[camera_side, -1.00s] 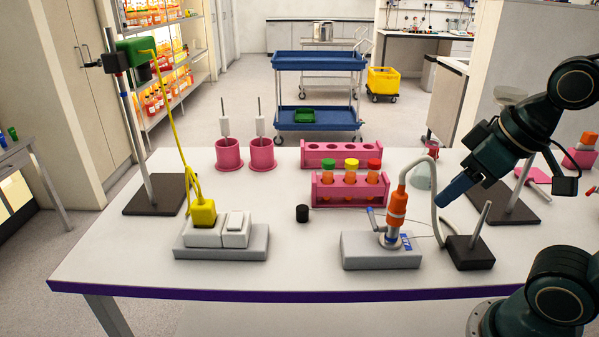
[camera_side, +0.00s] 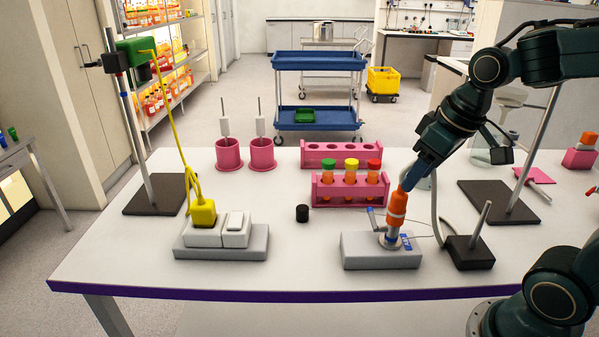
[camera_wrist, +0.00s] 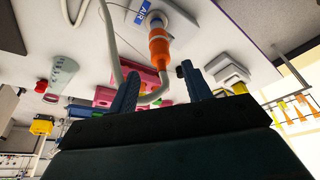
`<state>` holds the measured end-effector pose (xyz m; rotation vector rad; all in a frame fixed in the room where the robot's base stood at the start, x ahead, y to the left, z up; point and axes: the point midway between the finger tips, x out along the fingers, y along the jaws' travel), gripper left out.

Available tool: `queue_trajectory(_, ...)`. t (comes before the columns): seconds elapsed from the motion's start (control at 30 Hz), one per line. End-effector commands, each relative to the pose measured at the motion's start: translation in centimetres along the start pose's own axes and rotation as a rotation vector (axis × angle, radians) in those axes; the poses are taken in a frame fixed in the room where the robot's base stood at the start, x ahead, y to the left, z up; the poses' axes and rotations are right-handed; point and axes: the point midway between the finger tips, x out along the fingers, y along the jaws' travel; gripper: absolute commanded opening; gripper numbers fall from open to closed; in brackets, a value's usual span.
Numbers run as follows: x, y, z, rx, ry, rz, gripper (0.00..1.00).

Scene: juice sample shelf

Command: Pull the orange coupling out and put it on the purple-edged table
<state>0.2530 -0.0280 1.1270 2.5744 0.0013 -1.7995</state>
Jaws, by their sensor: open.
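The orange coupling (camera_side: 397,206) stands upright on a metal fitting on a grey base block (camera_side: 381,256). A grey hose runs from its top to a dark block at the right. My gripper (camera_side: 408,184) is just above and right of the coupling in the side view, pointing down and left. In the wrist view, the coupling (camera_wrist: 159,47) shows ahead of my gripper (camera_wrist: 157,82), whose two blue fingers are spread with nothing clamped between them. The purple-edged table (camera_side: 300,275) has bare white top in front and left of the base.
A dark block with a metal post (camera_side: 470,251) stands right of the base. A pink rack with capped tubes (camera_side: 348,191) is behind it. A small black cap (camera_side: 302,213) and a yellow plug on a socket block (camera_side: 203,213) are left. A stand (camera_side: 500,203) is at right.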

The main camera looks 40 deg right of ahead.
Motion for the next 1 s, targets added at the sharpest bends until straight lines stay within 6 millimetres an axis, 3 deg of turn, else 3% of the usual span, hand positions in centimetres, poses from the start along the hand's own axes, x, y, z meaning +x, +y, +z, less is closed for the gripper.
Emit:
queue_trajectory(0.37,1.8,0.0,0.1,0.000,-0.004,0.000,0.49)
queue_trajectory(1.0,8.0,0.0,0.1,0.000,-0.004,0.000,0.49)
